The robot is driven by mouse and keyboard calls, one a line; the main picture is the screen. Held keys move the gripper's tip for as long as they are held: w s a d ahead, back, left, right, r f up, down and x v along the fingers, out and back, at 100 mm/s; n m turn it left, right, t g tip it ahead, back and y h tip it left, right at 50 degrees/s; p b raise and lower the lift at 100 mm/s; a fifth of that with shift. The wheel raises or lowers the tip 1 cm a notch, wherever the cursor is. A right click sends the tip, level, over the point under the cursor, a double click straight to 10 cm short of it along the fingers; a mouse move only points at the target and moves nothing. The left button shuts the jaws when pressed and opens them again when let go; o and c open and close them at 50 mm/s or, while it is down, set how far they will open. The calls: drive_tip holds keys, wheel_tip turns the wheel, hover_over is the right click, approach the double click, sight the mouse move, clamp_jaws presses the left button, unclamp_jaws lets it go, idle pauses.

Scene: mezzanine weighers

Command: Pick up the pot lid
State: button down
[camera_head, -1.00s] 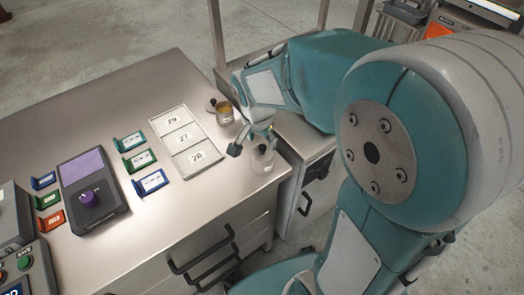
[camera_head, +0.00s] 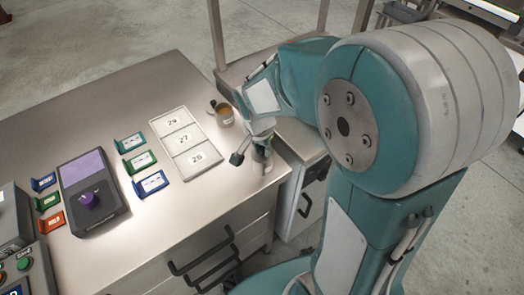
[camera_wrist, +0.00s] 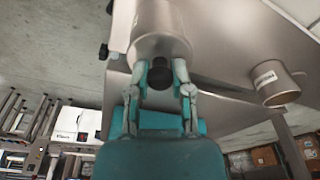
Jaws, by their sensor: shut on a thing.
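A metal pot (camera_head: 262,165) stands near the front right corner of the steel table, partly hidden by my gripper in the head view. In the wrist view the pot (camera_wrist: 165,18) is straight beyond my fingers, with the pot lid (camera_wrist: 160,48) at its near end. The lid's round black knob (camera_wrist: 160,74) sits between my fingertips. My gripper (camera_wrist: 161,76) is shut on this knob; it also shows above the pot in the head view (camera_head: 262,143). I cannot tell whether the lid still touches the pot's rim.
A tray (camera_head: 182,139) marked 29, 27 and 26 lies left of the pots. Coloured card holders (camera_head: 138,161) and a scale with a purple top (camera_head: 85,172) are farther left. A lower cabinet (camera_head: 302,150) adjoins at right.

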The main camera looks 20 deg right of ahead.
drive_tip(key=shift+r, duration=0.2)
drive_tip(key=r, duration=0.3)
drive_tip(key=shift+s+r, duration=0.2)
drive_tip(key=shift+s, duration=0.05)
drive_tip(key=s+r, duration=0.9)
drive_tip(key=s, duration=0.4)
hover_over(263, 149)
wheel_tip(263, 149, down, 5)
drive_tip(key=shift+s, duration=0.15)
drive_tip(key=shift+w+f, duration=0.3)
drive_tip(key=shift+w, duration=0.15)
drive_tip(key=shift+f, duration=3.2)
drive_tip(key=shift+f, duration=0.1)
